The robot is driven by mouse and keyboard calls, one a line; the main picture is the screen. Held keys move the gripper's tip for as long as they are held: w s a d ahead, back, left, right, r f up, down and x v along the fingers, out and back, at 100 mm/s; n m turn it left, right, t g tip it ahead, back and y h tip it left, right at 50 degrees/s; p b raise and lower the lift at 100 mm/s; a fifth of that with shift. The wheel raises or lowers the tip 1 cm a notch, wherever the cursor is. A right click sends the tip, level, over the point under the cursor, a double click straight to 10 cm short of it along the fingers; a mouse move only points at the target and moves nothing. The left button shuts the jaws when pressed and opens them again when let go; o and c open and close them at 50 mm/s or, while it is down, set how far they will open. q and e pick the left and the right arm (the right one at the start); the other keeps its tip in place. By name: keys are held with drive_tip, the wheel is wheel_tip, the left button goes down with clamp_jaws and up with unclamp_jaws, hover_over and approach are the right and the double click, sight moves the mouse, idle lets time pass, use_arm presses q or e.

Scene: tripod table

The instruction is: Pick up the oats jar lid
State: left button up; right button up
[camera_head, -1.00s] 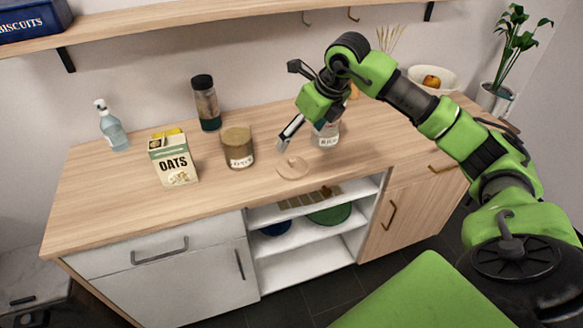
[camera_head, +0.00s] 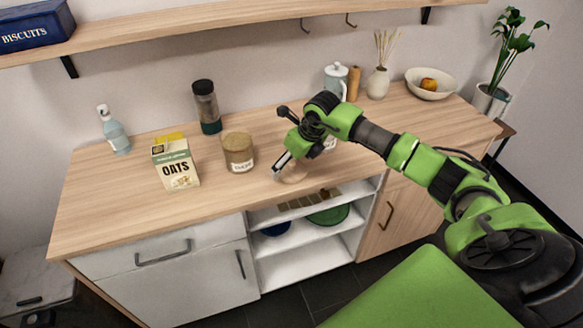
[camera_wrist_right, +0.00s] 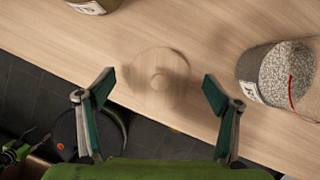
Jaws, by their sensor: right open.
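My right gripper (camera_head: 279,170) is open and empty, pointing down just over the lid. In the wrist view its two fingers (camera_wrist_right: 159,84) stand apart on either side of the lid, not visibly touching it. The labelled brown-filled jar (camera_head: 238,153) stands open to the left. My left gripper is not in view.
A second labelled jar (camera_wrist_right: 275,75) stands close to the right finger, mostly hidden by my arm in the head view. The OATS box (camera_head: 176,166), a dark-topped jar (camera_head: 206,107) and a spray bottle (camera_head: 113,130) stand left. Open shelves (camera_head: 300,240) lie below the front edge.

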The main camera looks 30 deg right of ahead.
drive_tip(key=shift+w+f, duration=0.15)
drive_tip(key=shift+f, duration=0.3)
drive_tip(key=shift+c, duration=0.5)
drive_tip(key=c, duration=1.1)
